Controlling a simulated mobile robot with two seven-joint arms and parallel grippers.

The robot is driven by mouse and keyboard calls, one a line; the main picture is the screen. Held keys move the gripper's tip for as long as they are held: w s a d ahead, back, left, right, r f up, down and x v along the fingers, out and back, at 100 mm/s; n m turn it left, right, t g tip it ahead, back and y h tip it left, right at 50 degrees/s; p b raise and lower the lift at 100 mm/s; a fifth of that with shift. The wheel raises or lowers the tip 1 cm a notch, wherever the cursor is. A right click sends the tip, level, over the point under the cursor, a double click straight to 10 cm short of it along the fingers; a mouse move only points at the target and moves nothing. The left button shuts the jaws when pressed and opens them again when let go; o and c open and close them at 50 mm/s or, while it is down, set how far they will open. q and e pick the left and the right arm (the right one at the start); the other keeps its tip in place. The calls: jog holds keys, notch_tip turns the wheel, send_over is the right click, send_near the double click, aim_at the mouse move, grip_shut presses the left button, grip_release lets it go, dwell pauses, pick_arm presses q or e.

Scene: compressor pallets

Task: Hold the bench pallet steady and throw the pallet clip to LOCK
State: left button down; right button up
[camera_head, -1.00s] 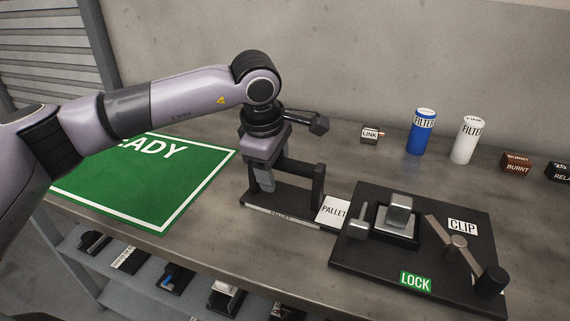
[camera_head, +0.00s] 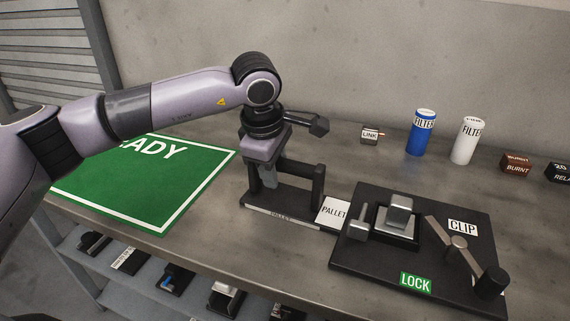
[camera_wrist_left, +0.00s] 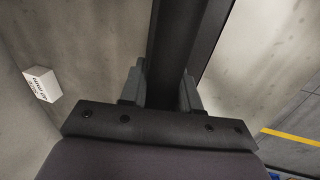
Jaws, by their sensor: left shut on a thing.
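The bench pallet is a black plate (camera_head: 360,262) on the bench, joined at its left to a black handle frame (camera_head: 318,185) by a PALLET label. My left gripper (camera_head: 268,181) is shut on the handle frame; in the left wrist view its fingers (camera_wrist_left: 162,92) flank a dark bar (camera_wrist_left: 178,40). The pallet clip is a brownish lever (camera_head: 446,232) on a round pivot, with a black knob (camera_head: 491,282) at its lower right end. The knob stands right of the green LOCK label (camera_head: 416,282); a white CLIP label (camera_head: 463,227) lies above the lever. My right gripper is out of view.
A metal block (camera_head: 400,210) and a small grey T-shaped piece (camera_head: 359,228) stand on the plate. Behind are a LINK box (camera_head: 371,134), blue filter (camera_head: 421,132), white filter (camera_head: 466,140) and BURNT relay (camera_head: 516,165). A green mat (camera_head: 150,185) lies left.

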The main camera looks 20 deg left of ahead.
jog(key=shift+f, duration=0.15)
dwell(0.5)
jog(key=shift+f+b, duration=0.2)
jog(key=shift+b, duration=0.1)
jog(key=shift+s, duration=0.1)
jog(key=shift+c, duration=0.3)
dwell(0.5)
